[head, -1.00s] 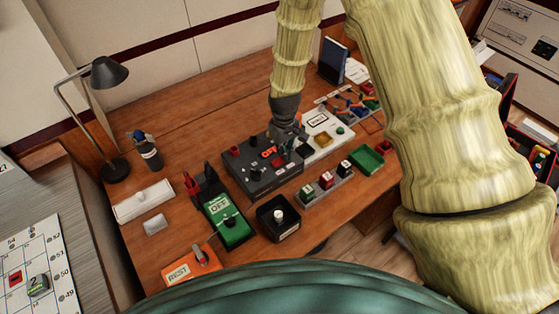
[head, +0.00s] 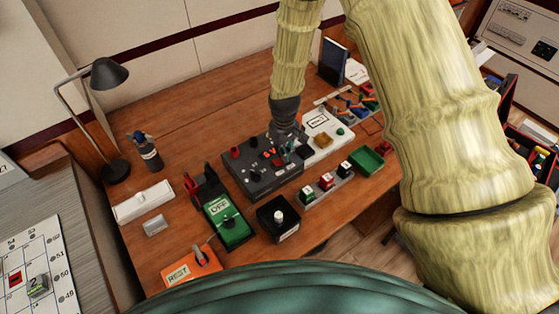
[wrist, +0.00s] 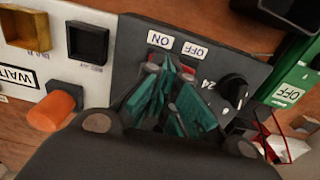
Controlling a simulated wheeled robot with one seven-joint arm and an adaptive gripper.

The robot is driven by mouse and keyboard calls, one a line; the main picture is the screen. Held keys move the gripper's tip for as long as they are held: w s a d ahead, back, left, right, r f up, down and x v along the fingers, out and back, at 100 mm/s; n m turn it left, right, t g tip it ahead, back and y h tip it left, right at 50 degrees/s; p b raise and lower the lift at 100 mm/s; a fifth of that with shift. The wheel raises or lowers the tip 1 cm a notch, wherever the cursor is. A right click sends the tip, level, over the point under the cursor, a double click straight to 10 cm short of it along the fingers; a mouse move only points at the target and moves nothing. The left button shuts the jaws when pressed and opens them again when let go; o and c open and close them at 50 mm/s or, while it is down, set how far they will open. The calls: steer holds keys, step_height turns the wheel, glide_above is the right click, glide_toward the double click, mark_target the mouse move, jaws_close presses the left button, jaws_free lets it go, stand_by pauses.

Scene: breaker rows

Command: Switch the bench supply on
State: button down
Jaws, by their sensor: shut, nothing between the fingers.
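The bench supply appears to be the dark grey box (head: 262,180) in the middle of the desk, with knobs and small controls on top. In the wrist view the grey panel (wrist: 140,58) carries an ON label (wrist: 160,39), an OFF label (wrist: 194,50) and a black knob (wrist: 234,86) by a "24" mark. Small red parts (wrist: 187,69) show below the labels. My gripper (wrist: 172,75) is shut and empty, its teal fingers over the panel just below the labels. The fingers hide most of the switch, so its position and any contact are unclear. My gripper (head: 283,146) covers the box's right part.
A white panel (head: 318,138) adjoins the box on the right.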

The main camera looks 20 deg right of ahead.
steer(key=shift+r+p, duration=2)
steer(key=shift+r, duration=1.2)
